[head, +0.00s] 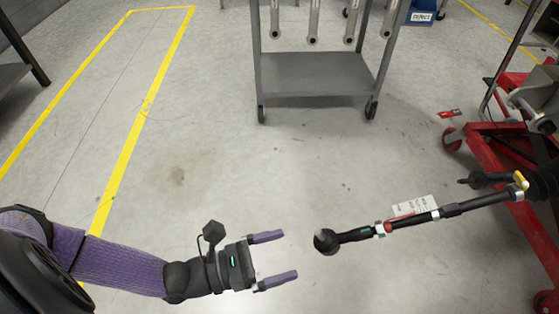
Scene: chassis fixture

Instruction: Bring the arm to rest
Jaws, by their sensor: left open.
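My left arm (115,263), in a purple sleeve, comes in from the lower left of the head view. My left gripper (290,254) is open, with its two purple fingers apart, pointing right. Nothing is between the fingers. A dark rod with a round black end (325,241) lies just right of the fingertips in the picture, apart from them. My right gripper is not in view.
The rod (415,219) runs right to a red wheeled fixture (490,150) and has a white tag (414,205). A grey wheeled cart (315,75) with several metal tubes stands at the back. A blue bin (422,12) is behind it. The floor with yellow lines (137,130) is clear at left.

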